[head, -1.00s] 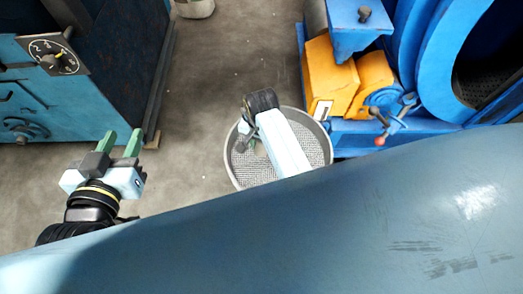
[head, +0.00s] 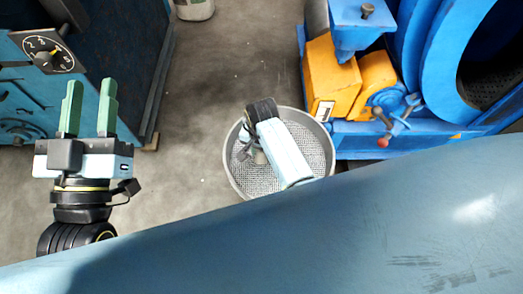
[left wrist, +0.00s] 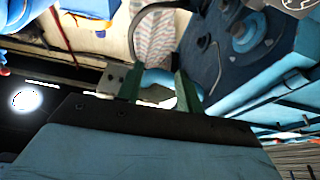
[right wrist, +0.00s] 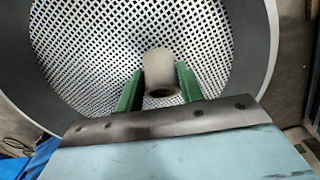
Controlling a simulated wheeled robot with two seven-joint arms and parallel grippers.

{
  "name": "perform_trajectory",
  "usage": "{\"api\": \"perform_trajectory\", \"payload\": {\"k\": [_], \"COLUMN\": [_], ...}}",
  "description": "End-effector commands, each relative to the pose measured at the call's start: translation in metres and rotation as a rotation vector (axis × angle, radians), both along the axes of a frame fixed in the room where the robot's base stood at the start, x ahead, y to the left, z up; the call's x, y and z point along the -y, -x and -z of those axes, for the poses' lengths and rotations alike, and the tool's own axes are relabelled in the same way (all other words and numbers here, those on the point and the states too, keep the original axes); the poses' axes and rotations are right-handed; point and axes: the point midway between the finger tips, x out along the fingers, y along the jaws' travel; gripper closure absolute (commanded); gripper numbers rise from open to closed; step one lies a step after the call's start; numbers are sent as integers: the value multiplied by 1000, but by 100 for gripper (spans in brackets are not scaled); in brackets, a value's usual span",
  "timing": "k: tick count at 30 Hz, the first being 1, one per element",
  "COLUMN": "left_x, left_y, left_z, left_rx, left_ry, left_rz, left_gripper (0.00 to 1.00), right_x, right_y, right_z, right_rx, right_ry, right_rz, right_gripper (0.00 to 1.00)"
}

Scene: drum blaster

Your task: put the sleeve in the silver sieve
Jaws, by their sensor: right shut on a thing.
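The sleeve (right wrist: 158,68) is a short, hollow, grey-beige cylinder held between the green fingers of my right gripper (right wrist: 158,88). In the head view my right arm reaches over the silver sieve (head: 228,168), and a small part of the sleeve (head: 260,158) shows beside the gripper (head: 250,155). The sieve is a round pan with a perforated mesh floor, which fills the background of the right wrist view (right wrist: 95,45). The sleeve is over the mesh; I cannot tell whether it touches it. My left gripper (head: 88,108) is open and empty at the left, away from the sieve.
A blue machine with an orange housing (head: 330,80) stands just right of the sieve. A teal cabinet with a dial (head: 48,52) stands at the left, near my left gripper. Bare concrete floor (head: 215,75) lies between them. A large blue curved surface fills the foreground.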

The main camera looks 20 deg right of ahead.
Motion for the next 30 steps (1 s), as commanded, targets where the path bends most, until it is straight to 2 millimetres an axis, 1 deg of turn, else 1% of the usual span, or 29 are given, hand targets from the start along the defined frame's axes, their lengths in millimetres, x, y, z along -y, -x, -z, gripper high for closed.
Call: {"api": "perform_trajectory", "payload": {"k": [4, 5, 9, 17, 21, 26, 30], "left_x": [0, 0, 0, 0, 0, -3, -6], "left_y": [0, 1, 0, 0, -1, -6, -9], "left_z": [-1, -2, -1, -1, 1, 22, 46], "left_rx": [9, 11, 9, 8, -13, -143, -286], "left_ry": [3, 3, 3, 2, -5, -46, -90], "left_rz": [0, 0, 0, 1, -1, -10, -19], "left_gripper": [64, 64, 64, 64, 64, 64, 64], "right_x": [0, 0, 0, 0, 0, 0, 0], "right_y": [-1, 0, 0, 0, 0, 0, 0], "right_z": [1, 1, 1, 1, -2, -12, -24], "right_rx": [1, 0, 0, 0, -1, 1, 0], "right_ry": [0, 0, 0, 0, -1, -1, -1], "right_rz": [0, 0, 0, 0, 0, 0, 0], "right_gripper": [93, 59, 41, 41, 41, 41, 41]}}
